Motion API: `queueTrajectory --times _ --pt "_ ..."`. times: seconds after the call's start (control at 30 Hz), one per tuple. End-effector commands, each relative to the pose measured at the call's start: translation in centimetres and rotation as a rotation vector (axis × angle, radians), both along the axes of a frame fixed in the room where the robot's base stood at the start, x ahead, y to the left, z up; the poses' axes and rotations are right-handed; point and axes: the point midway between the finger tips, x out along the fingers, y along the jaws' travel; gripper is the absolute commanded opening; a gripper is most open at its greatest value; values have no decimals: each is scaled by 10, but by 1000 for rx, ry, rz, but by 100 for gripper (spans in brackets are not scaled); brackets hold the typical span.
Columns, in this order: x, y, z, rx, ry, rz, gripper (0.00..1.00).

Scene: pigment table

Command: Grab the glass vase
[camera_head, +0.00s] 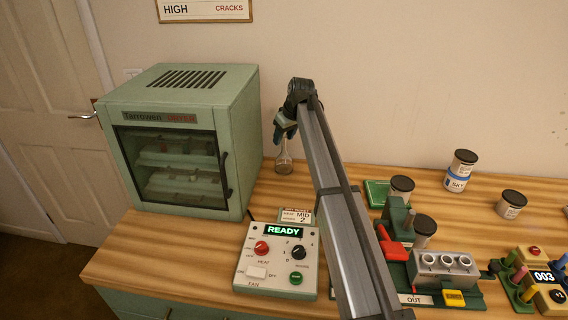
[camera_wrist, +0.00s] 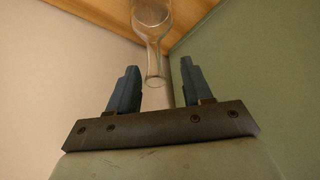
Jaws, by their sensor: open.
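The glass vase (camera_head: 284,161) stands upright on the wooden table, to the right of the green dryer cabinet. It is clear, with a round body and a narrow neck. My gripper (camera_head: 284,133) is at the top of the vase in the head view and hides part of it. In the wrist view the vase (camera_wrist: 155,60) shows with its neck and mouth toward my gripper (camera_wrist: 158,82). The two blue fingers are apart, with the neck between or just beyond them. I cannot tell whether either finger touches the glass.
The green dryer cabinet (camera_head: 235,110) stands close on the left, its glass door shut. A control box (camera_head: 277,262) reading READY is in front. Jars (camera_head: 462,163), a green-and-red press (camera_head: 397,235) and a block holder (camera_head: 447,270) stand on the right. A wall is behind.

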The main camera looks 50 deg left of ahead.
Motion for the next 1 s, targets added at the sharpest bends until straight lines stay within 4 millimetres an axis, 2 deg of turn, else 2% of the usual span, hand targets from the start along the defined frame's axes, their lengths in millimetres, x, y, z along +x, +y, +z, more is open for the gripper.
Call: queueTrajectory --times 0.3,0.6,1.0 --pt "6 14 -37 -1 1 0 50" --pt "6 16 -42 0 0 0 50" --pt "6 16 -42 0 0 0 12"
